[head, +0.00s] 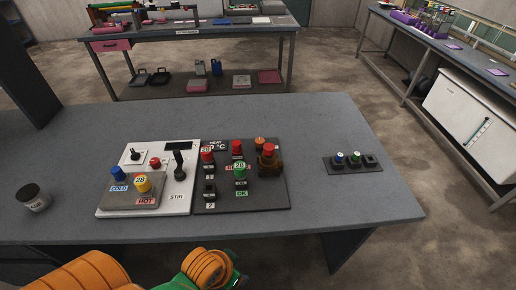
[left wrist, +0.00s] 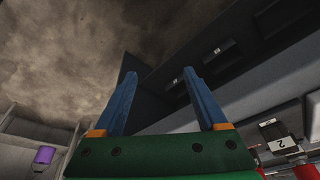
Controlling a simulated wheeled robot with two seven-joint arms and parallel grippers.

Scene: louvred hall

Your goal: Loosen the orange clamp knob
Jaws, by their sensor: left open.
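A small orange knob (head: 260,141) stands near the back right of the dark control panel (head: 215,202) on the grey table. My left arm, orange and green, comes in at the bottom of the head view, in front of the table edge and well short of the panel. In the left wrist view my left gripper (left wrist: 160,73) has two blue fingers spread apart with nothing between them. The orange knob cannot be made out in that view. My right gripper is not in view.
Left of the dark panel is a white panel (head: 185,207) with a joystick and blue and yellow knobs. A dark round jar (head: 33,199) stands at the left, a small switch strip (head: 350,170) at the right. The table between panel and strip is clear.

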